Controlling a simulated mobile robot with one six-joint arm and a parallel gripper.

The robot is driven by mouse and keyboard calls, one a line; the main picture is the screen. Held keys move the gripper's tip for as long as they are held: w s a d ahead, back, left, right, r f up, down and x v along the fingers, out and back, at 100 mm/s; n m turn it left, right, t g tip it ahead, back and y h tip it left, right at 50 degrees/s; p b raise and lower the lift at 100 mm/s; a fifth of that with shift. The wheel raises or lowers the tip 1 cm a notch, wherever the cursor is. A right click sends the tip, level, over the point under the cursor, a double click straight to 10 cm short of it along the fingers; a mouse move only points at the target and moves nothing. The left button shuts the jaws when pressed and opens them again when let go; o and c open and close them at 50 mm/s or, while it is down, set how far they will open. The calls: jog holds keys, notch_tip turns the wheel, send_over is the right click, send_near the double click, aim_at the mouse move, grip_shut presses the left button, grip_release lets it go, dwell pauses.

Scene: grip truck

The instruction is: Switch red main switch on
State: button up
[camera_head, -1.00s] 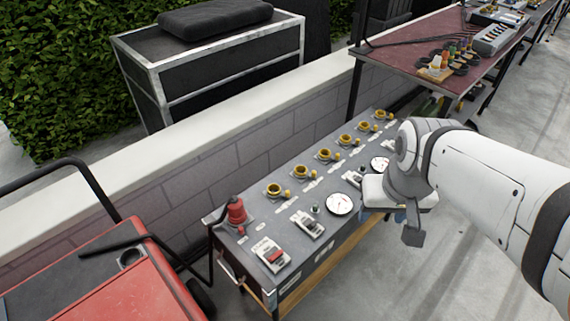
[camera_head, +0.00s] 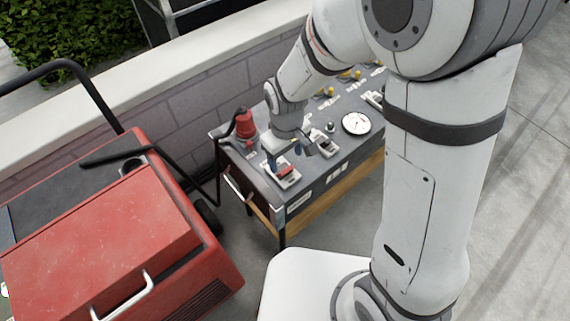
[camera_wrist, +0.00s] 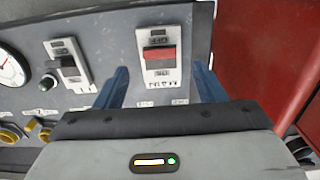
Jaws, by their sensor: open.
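The red main switch (camera_head: 285,171) is a red rocker on a white plate at the near left corner of the grey control panel (camera_head: 262,187). In the wrist view the red switch (camera_wrist: 159,58) shows clearly, with printed labels that look upside down. My gripper (camera_wrist: 160,84) is open and empty, its two blue fingers spread to either side of the switch plate in that view. The fingers appear apart from the switch; their exact height above it cannot be told. In the head view my gripper (camera_head: 292,158) hangs over the panel right by the switch.
A red emergency-type knob or plug (camera_head: 245,125) stands up behind the switch. A red wheeled machine (camera_head: 120,225) stands to the left.

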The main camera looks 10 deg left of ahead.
aim_at(286, 168)
notch_tip(286, 168, down, 5)
jog(key=shift+f+b, duration=0.1)
jog(key=shift+b, duration=0.2)
